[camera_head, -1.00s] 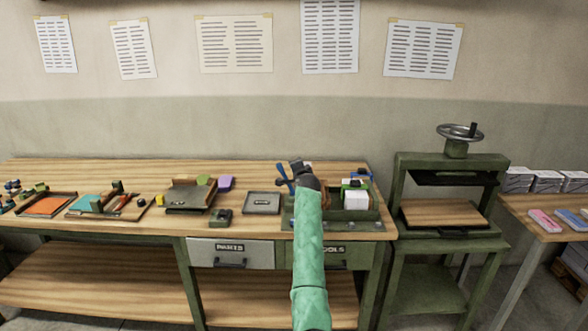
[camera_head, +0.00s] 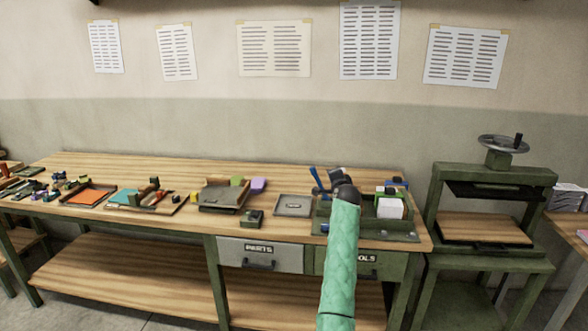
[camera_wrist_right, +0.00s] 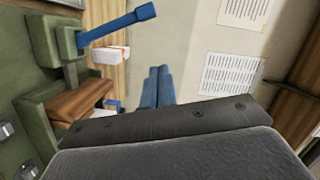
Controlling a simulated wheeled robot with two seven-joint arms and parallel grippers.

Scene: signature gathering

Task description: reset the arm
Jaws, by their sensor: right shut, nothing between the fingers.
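My right arm, in a teal sleeve, rises from the bottom of the head view to the green fixture (camera_head: 372,229) at the bench's right end. Its dark gripper (camera_head: 338,174) is over the left part of that fixture, largely hidden behind my wrist. In the right wrist view its two blue-grey fingers (camera_wrist_right: 158,87) are together, with nothing between them. A blue lever (camera_wrist_right: 118,25) on the green fixture and a white block (camera_wrist_right: 110,54) show beyond them, apart from the fingers. My left gripper is not in view.
The wooden bench (camera_head: 130,163) holds a grey tray (camera_head: 293,205), a brown tray (camera_head: 223,196), an orange-bottomed tray (camera_head: 88,194) and small parts. A green press (camera_head: 493,205) with a handwheel stands at right. Papers hang on the wall behind.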

